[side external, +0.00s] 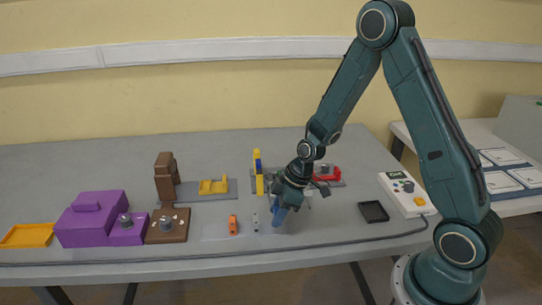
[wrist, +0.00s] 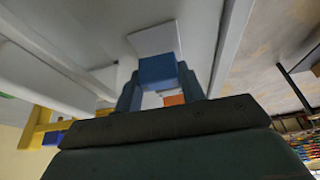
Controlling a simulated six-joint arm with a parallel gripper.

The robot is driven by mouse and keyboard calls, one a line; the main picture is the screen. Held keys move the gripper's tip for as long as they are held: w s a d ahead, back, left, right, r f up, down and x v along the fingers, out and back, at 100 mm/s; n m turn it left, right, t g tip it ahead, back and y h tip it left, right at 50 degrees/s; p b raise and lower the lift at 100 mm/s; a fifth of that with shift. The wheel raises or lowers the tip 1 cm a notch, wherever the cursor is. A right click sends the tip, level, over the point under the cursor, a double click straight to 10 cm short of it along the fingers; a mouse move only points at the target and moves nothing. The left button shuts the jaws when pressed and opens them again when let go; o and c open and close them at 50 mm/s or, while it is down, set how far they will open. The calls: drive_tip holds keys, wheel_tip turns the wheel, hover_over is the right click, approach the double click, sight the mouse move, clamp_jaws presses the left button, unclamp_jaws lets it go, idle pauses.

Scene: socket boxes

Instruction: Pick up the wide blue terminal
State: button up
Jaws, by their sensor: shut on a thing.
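The wide blue terminal (wrist: 157,72) is between the two fingers of my gripper in the wrist view. It shows as a blue block with a pale grey or white square face just beyond it. In the side external view, my gripper (side external: 281,207) points down near the front middle of the table, shut on the blue terminal (side external: 279,216). The fingers hide part of the terminal there, and I cannot tell whether it touches the table.
An orange piece (side external: 233,225) and a small grey piece (side external: 255,222) stand left of my gripper. A yellow-and-blue upright part (side external: 258,172) and a red part (side external: 327,173) are behind. A black tray (side external: 373,212) and a control box (side external: 407,194) are right. Purple blocks (side external: 91,220) stand left.

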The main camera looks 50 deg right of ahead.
wheel_tip(320, 180, up, 18)
idle(0.6)
drive_tip(key=shift+d, duration=0.1)
idle(0.4)
drive_tip(key=shift+n, duration=0.3)
drive_tip(key=w+d+f, duration=0.2)
drive_tip(key=d+f, duration=0.2)
drive_tip(key=d, duration=0.2)
drive_tip(key=w+d+f, duration=0.2)
drive_tip(key=d+f, duration=0.2)
drive_tip(key=d, duration=0.2)
drive_tip(key=w+d+f, duration=0.3)
drive_tip(key=d+f, duration=0.2)
drive_tip(key=d, duration=0.1)
drive_tip(key=shift+d+f, duration=0.1)
drive_tip(key=shift+d, duration=0.2)
drive_tip(key=shift+f, duration=0.2)
drive_tip(key=shift+f, duration=2.55)
